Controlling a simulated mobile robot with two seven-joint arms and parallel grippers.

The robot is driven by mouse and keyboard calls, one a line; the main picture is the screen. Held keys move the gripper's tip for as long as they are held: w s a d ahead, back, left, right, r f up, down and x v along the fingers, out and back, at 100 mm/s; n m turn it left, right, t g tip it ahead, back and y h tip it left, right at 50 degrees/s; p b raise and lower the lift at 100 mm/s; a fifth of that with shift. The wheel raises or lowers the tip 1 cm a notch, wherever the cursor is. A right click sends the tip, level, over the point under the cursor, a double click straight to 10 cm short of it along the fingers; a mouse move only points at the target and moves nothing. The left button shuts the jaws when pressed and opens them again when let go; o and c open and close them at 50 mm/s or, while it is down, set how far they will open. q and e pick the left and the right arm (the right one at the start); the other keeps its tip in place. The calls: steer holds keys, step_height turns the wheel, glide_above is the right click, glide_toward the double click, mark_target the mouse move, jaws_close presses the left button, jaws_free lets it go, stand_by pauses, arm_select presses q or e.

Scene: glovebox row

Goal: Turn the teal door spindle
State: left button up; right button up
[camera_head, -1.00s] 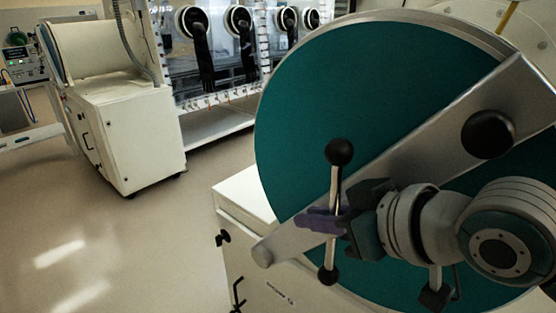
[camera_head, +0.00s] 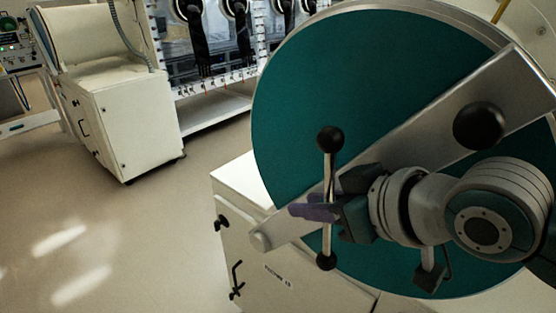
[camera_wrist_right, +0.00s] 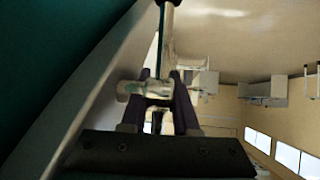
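The teal door (camera_head: 330,80) is a large round disc on the right of the head view, with a grey metal bar (camera_head: 410,150) slanting across it. The spindle's T-handle (camera_head: 331,172) is a thin, nearly upright metal rod with a black ball at each end, near the bar's lower left end. My right gripper (camera_head: 312,210) is at the middle of this rod, its purple fingers crossing it. In the right wrist view, the fingers (camera_wrist_right: 163,95) stand either side of the rod (camera_wrist_right: 166,35); whether they press on it cannot be told. My left gripper is not in view.
A round black knob (camera_head: 480,126) sits higher on the bar. A white cabinet (camera_head: 240,195) stands below the door. Another white cabinet (camera_head: 130,125) and a glovebox with black gloves (camera_head: 197,50) stand behind. The floor (camera_head: 110,225) at left is clear.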

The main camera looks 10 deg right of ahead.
steer(key=v, duration=0.7)
steer(key=shift+s+p, duration=0.2)
steer(key=shift+p, duration=0.1)
steer(key=shift+d+r, duration=0.1)
steer(key=shift+c, duration=0.2)
steer(key=shift+f+b, duration=0.25)
steer(key=shift+b, duration=0.05)
steer(key=shift+c, duration=0.8)
step_height(320, 180, down, 4)
steer(key=t+y+b, duration=0.1)
steer(key=t+b, duration=0.2)
steer(key=b, duration=0.3)
steer(key=shift+r+m, duration=0.15)
steer(key=shift+m, duration=0.25)
jaws_close()
steer(key=s+d+f+t+y+b, duration=0.1)
steer(key=s+d+t+y+b, duration=0.35)
steer(key=b, duration=0.75)
steer(key=n+t+y, duration=0.1)
steer(key=t+y, duration=0.1)
steer(key=t, duration=0.4)
glide_toward(334, 158)
step_height(334, 158, up, 4)
steer(key=shift+w+a, duration=0.3)
steer(key=shift+w, duration=0.3)
steer(key=shift+w+a, duration=0.35)
steer(key=shift+w, duration=0.3)
steer(key=shift+w+a, duration=0.3)
steer(key=shift+w, duration=0.3)
